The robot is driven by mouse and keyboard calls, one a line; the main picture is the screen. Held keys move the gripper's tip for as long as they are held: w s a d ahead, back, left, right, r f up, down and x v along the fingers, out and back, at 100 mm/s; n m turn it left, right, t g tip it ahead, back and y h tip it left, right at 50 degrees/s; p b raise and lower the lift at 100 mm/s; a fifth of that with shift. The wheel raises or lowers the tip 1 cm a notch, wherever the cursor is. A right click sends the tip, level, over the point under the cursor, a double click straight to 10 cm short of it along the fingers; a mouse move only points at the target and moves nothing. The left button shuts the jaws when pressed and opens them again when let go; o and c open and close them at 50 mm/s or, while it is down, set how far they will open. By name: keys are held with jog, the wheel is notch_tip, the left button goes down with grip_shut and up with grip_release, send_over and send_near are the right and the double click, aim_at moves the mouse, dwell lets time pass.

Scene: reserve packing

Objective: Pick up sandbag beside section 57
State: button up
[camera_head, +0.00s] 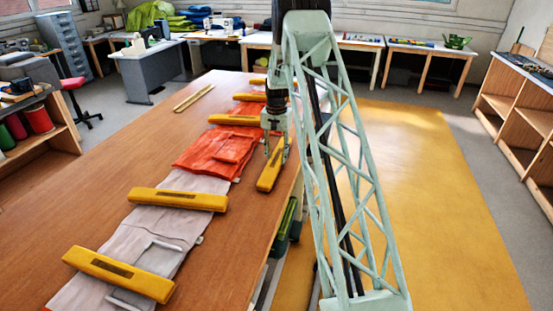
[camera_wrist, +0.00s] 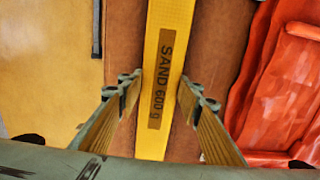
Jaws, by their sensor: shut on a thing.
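The yellow sandbag (camera_head: 270,176) is at the right edge of the wooden table, beside the orange fabric section (camera_head: 207,152). In the wrist view the sandbag (camera_wrist: 167,50) runs lengthwise between my fingers, with the label "SAND 600 g" facing up. My gripper (camera_head: 272,150) is over the bag's far part and shut on it; its fingers (camera_wrist: 160,88) stand on either side of the bag. I cannot tell whether the bag is clear of the table. No section number is readable. Orange fabric (camera_wrist: 285,80) lies to the right in the wrist view.
Other yellow sandbags lie across the fabric strip, including a near one (camera_head: 110,278), a middle one (camera_head: 165,199) and a farther one (camera_head: 232,120). Thin wooden strips (camera_head: 193,98) lie on the table (camera_head: 100,200). The left part of the table is mostly clear.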

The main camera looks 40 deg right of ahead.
aim_at(277, 158)
jog(key=shift+r, duration=1.5)
jog(key=shift+s+a+r, duration=0.1)
jog(key=shift+s, duration=0.05)
jog(key=s+a, duration=0.2)
jog(key=s, duration=0.2)
jog(key=s+a+r+b, duration=0.1)
jog(key=s+a, duration=0.2)
jog(key=s, duration=0.2)
jog(key=s+a, duration=0.3)
jog(key=s, duration=0.1)
jog(key=shift+s+a+r+b, duration=0.1)
jog(key=shift+s+r+b, duration=0.1)
jog(key=shift+b, duration=0.1)
